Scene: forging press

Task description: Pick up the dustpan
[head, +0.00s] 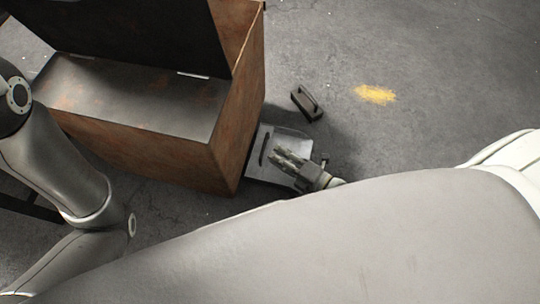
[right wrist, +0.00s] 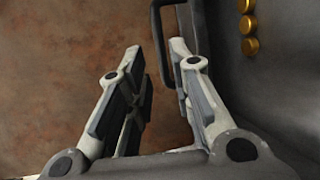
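The dustpan (head: 292,137) is a grey metal pan on the floor, against the right side of the rusty box. A dark bar, which looks like its handle (head: 264,151), shows near the box wall. My right gripper (head: 278,158) is over the pan, with its fingers pointing left toward the bar. In the right wrist view my right gripper (right wrist: 156,50) is open, and a dark looped handle (right wrist: 158,50) shows just beyond and between the fingertips. Nothing is visibly held. Contact with the pan cannot be told. My left gripper is out of view.
The rusty box (head: 225,135) with a raised dark lid (head: 140,30) stands left of the pan. A dark brush-like block with a handle (head: 307,103) lies behind the pan. Yellow powder (head: 375,95) marks the floor. Gold round studs (right wrist: 248,25) sit on a grey surface. Floor at right is clear.

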